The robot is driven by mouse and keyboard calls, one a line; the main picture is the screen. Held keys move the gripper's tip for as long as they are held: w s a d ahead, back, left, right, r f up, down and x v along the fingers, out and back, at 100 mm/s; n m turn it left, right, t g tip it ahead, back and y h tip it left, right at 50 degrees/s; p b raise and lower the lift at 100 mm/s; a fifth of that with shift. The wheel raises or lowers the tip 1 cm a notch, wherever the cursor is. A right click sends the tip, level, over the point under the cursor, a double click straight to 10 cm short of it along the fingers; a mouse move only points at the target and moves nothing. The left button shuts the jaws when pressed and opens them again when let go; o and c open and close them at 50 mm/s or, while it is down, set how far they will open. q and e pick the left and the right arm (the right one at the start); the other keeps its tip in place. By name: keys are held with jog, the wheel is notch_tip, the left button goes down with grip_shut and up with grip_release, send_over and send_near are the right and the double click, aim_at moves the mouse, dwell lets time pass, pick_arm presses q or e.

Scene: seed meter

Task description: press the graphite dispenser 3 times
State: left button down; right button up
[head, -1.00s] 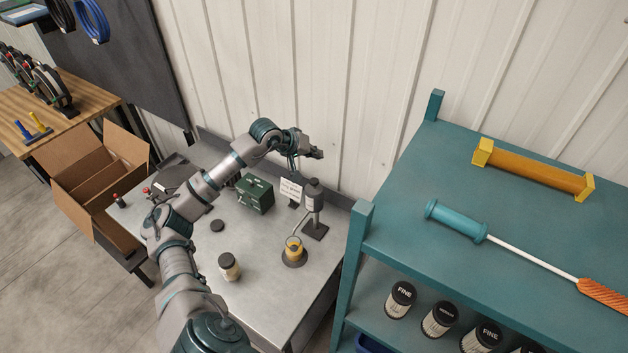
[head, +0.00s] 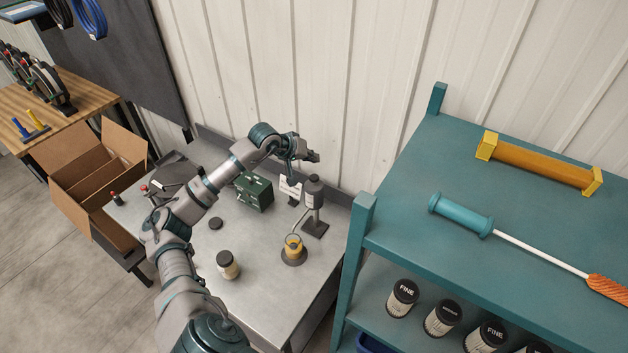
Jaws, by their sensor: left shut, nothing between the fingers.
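The graphite dispenser (head: 313,195) is a grey upright cylinder on a dark square base, near the back right of the metal table. A thin curved spout reaches from it toward a small yellow cup (head: 293,244) on a round dark base. My left gripper (head: 316,157) is shut and empty. It shows just above the dispenser's top, with a small gap between them in the picture. My right gripper is not in view.
A white sign (head: 290,188) and a green box (head: 254,192) stand left of the dispenser. A jar (head: 228,265) and a dark puck (head: 216,224) lie on the metal table (head: 260,300). A teal shelf (head: 400,215) rises on the right.

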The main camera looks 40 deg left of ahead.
aim_at(312, 177)
pick_arm(q)
notch_tip(312, 177, down, 5)
jog(key=b, duration=0.3)
jog(key=shift+r, duration=0.1)
dwell(0.9)
jog(key=shift+f+b, duration=0.3)
jog(key=shift+b, duration=0.15)
dwell(0.5)
